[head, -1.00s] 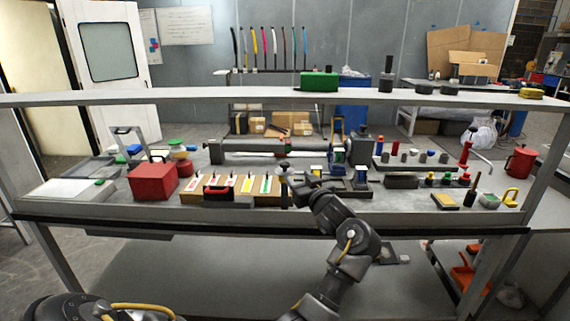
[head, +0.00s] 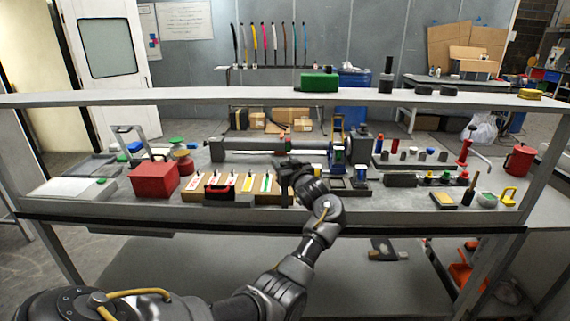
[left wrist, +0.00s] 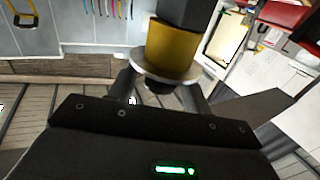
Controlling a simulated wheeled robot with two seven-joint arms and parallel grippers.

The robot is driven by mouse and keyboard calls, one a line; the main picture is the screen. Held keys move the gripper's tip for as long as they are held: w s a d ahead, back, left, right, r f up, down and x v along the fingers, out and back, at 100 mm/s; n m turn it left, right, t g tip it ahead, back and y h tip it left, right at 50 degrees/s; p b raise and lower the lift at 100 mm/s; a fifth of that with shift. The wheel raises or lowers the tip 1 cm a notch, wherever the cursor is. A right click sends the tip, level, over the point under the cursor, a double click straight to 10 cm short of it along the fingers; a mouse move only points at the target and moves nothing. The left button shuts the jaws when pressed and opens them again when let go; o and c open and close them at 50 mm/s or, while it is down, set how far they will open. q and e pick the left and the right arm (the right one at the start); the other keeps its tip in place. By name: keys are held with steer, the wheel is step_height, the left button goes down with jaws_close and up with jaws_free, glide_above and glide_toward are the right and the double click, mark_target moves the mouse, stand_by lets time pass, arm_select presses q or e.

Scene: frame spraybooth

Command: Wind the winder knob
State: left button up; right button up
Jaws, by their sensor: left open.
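My left gripper (head: 287,173) is over the front middle of the bench in the head view, where it covers the top of a short dark upright post (head: 284,194). In the left wrist view, a yellow cylinder (left wrist: 172,46) with a dark grey end and a pale round flange stands close in front of the jaws. It may be the winder knob; I cannot be sure. The two dark fingers (left wrist: 160,92) are apart, with a small dark part of it between them. Whether they touch it is unclear. My right gripper is in neither view.
A wooden rack with coloured strips (head: 231,190) lies just left of the gripper, with a red box (head: 153,179) further left. A long grey tube assembly (head: 250,156) lies behind. A dark block (head: 400,180) is to the right. A shelf (head: 200,97) spans above the bench.

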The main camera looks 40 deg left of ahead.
arm_select(q)
steer(key=shift+c, duration=1)
steer(key=c, duration=0.7)
steer(key=n+g+b, duration=0.1)
steer(key=g+y+b, duration=0.1)
steer(key=shift+w+f+n+g, duration=0.1)
steer(key=shift+f+n+g, duration=0.1)
steer(key=shift+n+g, duration=0.15)
steer(key=shift+n+g+b, duration=0.25)
steer(key=shift+b, duration=0.15)
steer(key=shift+r+g, duration=0.2)
steer(key=shift+g, duration=0.1)
steer(key=o, duration=0.9)
